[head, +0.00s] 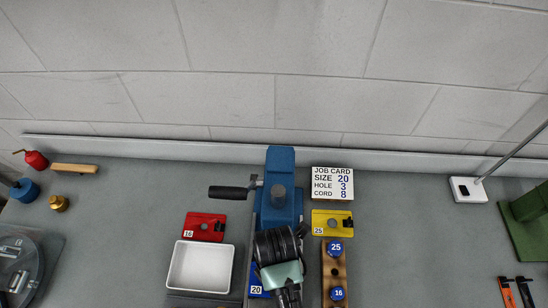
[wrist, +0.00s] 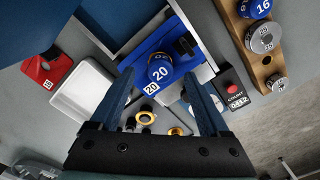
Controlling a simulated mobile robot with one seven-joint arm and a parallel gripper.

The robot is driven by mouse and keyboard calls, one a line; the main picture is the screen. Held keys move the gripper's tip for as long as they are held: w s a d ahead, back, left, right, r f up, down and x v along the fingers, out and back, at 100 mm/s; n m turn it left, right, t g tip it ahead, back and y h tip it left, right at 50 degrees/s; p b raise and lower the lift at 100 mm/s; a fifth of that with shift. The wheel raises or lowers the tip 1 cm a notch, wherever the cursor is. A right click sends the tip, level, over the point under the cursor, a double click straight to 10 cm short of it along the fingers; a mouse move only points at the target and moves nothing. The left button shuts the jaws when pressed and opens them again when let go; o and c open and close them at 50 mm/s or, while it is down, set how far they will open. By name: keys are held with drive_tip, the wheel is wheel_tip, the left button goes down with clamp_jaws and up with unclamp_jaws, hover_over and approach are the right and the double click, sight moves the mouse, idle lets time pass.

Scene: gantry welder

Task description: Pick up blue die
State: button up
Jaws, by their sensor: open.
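The blue plate (wrist: 138,62), tagged 20, lies on the bench in the wrist view, with a round blue-topped piece marked 20 (wrist: 160,69) on it. I cannot tell which of these is the die. My gripper (wrist: 158,78) is open, its two blue fingers on either side of the round piece in the picture. I cannot tell how far above it they are, and contact is not clear. In the head view the blue plate (head: 256,291) shows only partly, behind my arm, and my fingertips are hidden.
A blue press (head: 280,205) with a black lever stands behind. A white tray (head: 201,267) and red plate (head: 205,227) are left. A yellow plate (head: 332,223), wooden rack (head: 334,270) with pieces marked 25 and 16, and job card (head: 332,183) are right.

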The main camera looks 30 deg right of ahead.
drive_tip(key=shift+a+f, duration=0.1)
drive_tip(key=shift+f, duration=1.75)
drive_tip(key=shift+c, duration=0.2)
clamp_jaws()
